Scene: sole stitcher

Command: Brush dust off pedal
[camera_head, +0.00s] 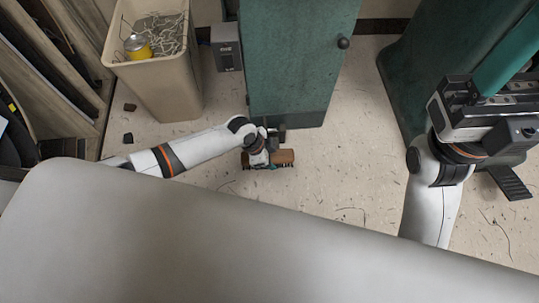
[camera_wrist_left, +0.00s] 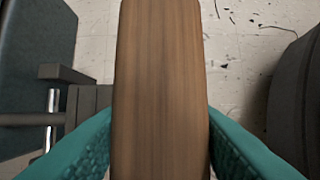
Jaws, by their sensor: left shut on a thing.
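My left gripper (camera_head: 261,155) is low at the foot of the green cabinet and shut on a brush. The brush (camera_head: 284,157) has a brown wooden back, which fills the middle of the left wrist view (camera_wrist_left: 160,85) between teal fingers. Its bristles are mostly hidden. A dark grey block with metal rods (camera_wrist_left: 88,103), possibly a pedal, sits between brush and cabinet; I cannot tell whether the brush touches it. A black ridged plate (camera_head: 510,182), also pedal-like, shows at the right. My right gripper (camera_head: 504,62) is raised at the right; its jaw opening is unclear.
The green cabinet (camera_head: 300,60) stands behind the brush, with a grey box (camera_head: 227,48) beside it. A beige bin (camera_head: 160,85) holds scraps and a yellow can. Another dark green base (camera_head: 405,75) stands at the right. Dark debris marks the speckled floor (camera_head: 330,190).

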